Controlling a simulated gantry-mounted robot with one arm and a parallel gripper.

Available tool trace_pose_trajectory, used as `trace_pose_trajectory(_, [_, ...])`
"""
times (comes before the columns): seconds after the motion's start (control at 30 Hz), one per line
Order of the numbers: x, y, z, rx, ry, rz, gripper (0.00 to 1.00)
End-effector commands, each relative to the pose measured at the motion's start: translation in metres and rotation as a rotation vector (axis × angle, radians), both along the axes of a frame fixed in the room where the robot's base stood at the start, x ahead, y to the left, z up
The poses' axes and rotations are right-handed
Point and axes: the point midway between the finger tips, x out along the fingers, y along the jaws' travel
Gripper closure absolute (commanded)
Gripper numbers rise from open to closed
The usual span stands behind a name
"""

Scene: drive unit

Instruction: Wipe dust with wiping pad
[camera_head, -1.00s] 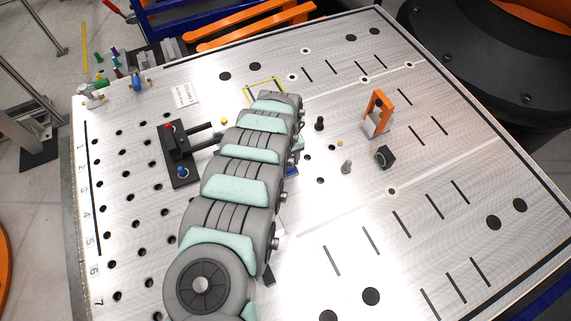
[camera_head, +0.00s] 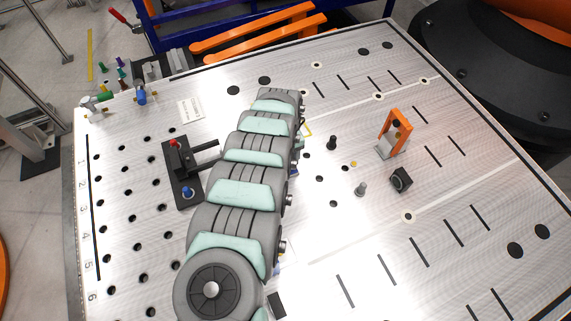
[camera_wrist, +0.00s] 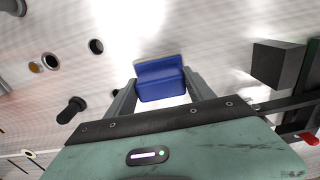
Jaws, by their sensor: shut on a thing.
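My gripper (camera_wrist: 160,88) is shut on the blue wiping pad (camera_wrist: 161,80), held between its two fingers in the wrist view. The pad is over the bright metal table; I cannot tell whether it touches. In the head view my arm hides the gripper and most of the pad. A yellow outlined area (camera_head: 307,128) on the table shows only a corner beside the arm. I cannot make out any dust.
A black clamp fixture (camera_head: 183,172) stands just left of my arm. An orange bracket (camera_head: 396,130), a black block (camera_head: 401,180) and small pegs (camera_head: 361,189) stand to the right. The table (camera_head: 340,245) is clear at the front right.

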Motion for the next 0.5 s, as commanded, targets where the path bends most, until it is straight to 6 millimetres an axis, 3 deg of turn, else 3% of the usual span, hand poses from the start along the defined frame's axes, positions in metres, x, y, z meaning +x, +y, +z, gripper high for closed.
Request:
trace_pose_trajectory(0.1, [0.003, 0.001, -0.001, -0.001, -0.001, 0.0, 0.76])
trace_pose_trajectory(0.23, [0.002, 0.004, 0.026, 0.008, 0.0, 0.001, 0.76])
trace_pose_trajectory(0.5, [0.002, 0.0, 0.047, 0.003, -0.001, -0.002, 0.76])
